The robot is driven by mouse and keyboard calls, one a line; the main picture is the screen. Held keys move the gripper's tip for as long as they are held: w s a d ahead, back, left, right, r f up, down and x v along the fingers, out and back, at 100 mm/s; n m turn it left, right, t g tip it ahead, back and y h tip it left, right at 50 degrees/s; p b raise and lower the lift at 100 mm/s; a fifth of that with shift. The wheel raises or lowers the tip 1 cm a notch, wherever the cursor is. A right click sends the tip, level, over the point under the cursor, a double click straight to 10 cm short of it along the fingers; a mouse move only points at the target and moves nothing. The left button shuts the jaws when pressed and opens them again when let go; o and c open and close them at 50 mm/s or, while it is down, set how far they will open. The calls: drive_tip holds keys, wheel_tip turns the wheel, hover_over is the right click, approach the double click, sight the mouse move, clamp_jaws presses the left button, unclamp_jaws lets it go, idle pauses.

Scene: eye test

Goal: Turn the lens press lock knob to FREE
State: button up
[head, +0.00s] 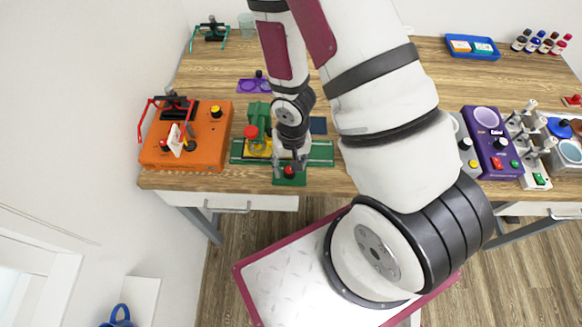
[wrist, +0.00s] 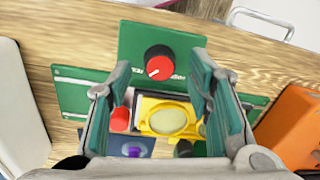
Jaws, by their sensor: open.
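The lens press is a green machine (head: 258,112) with a yellow lens holder, which also shows in the wrist view (wrist: 150,118). At its front, a green plate carries a round red knob on a black base (head: 289,171); it also shows in the wrist view (wrist: 159,66). The knob's white mark points to the lower left in the wrist view. White lettering beside it is partly hidden and unreadable. My gripper (head: 290,162) is open and empty, above the knob. In the wrist view, its fingers stand either side of the knob, apart from it.
A second red knob (head: 251,131) tops the press. An orange machine (head: 203,150) stands to the left. A purple device (head: 485,135) and a white device with posts stand to the right. A blue tray (head: 472,40) lies at the back. The table's front edge is close to the green plate.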

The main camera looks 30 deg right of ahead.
drive_tip(key=shift+f, duration=0.9)
drive_tip(key=shift+c, duration=0.3)
clamp_jaws()
